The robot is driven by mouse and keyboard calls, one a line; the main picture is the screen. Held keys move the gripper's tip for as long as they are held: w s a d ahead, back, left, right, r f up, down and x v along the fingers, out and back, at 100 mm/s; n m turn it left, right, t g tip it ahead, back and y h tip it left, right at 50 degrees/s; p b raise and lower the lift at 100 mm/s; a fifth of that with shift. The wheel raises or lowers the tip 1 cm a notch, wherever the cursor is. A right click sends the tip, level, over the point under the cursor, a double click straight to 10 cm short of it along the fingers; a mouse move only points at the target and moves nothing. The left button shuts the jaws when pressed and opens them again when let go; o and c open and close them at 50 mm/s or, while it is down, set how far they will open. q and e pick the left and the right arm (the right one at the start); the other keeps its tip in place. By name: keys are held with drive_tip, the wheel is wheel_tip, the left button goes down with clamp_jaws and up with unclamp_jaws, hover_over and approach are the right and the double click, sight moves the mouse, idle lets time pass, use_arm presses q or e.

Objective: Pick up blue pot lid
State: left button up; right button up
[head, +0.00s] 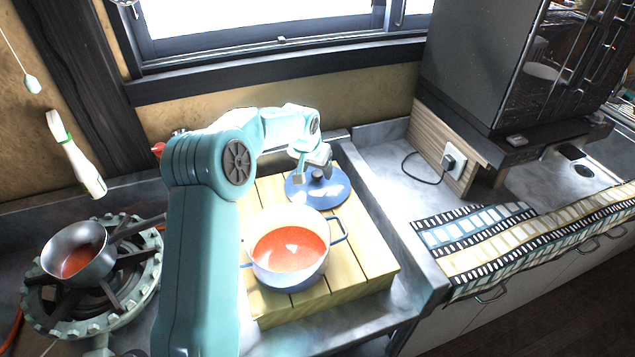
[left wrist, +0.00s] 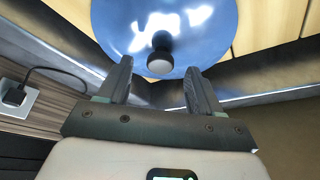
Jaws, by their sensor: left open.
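The blue pot lid (head: 326,195) lies on the wooden slatted board (head: 368,262), behind the pot, with its dark knob (head: 317,173) upward. My left gripper (head: 313,170) is above the lid, close to the knob. In the left wrist view the lid (left wrist: 200,22) fills the top, and its round knob (left wrist: 160,58) shows just beyond and between the two fingertips. My left gripper (left wrist: 158,78) is open, with nothing between its fingers. I cannot tell whether a finger touches the lid. My right gripper is not in view.
A blue-and-white pot of red soup (head: 288,250) stands on the board in front of the lid. A saucepan (head: 78,250) sits on a burner at left. A dark cabinet (head: 480,65) and a film-strip-patterned runner (head: 520,235) are at right.

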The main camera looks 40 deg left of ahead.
use_arm(q)
drive_tip(key=shift+x, duration=0.95)
clamp_jaws()
drive_tip(key=shift+r, duration=0.1)
drive_tip(key=shift+w, duration=0.1)
